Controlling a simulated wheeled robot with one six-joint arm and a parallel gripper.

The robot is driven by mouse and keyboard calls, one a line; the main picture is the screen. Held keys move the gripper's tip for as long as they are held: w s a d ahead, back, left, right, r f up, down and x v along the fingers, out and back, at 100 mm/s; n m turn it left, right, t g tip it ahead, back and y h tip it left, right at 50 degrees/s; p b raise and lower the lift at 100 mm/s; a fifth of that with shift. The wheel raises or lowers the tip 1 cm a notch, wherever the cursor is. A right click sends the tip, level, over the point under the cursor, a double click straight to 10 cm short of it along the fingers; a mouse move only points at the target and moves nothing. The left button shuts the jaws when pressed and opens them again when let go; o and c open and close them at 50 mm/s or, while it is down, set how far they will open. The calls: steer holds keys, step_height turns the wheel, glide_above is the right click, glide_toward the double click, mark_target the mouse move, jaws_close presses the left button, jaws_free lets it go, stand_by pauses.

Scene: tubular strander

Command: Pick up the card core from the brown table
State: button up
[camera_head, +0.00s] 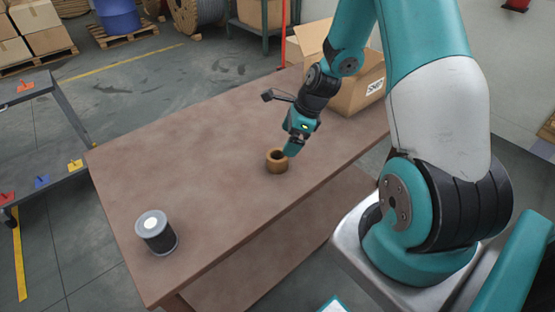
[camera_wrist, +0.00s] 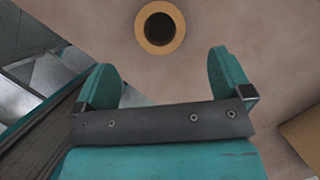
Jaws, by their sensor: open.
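The card core (camera_head: 276,163) is a short, thick brown ring standing on the brown table (camera_head: 200,137) with its round hole facing up. In the wrist view the card core (camera_wrist: 146,41) shows at the top middle, beyond my fingertips, with its dark hole visible. My gripper (camera_head: 291,148) is just above and beside the core in the head view, slightly to its right. In the wrist view my gripper (camera_wrist: 165,80) has its two teal fingers spread wide, with nothing between them. Whether a finger touches the core is unclear in the head view.
A dark spool with a pale top (camera_head: 157,232) stands at the table's near left. An open cardboard box (camera_head: 352,93) stands at the far right end, behind my arm. A grey rack (camera_head: 55,165) is left of the table. The tabletop between spool and core is clear.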

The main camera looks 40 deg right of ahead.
mark_target(275, 159)
steer(key=p+x, duration=0.1)
steer(key=x, duration=0.8)
steer(key=shift+w+a+f+p, duration=0.25)
steer(key=shift+a+p, duration=0.1)
steer(key=c, duration=1)
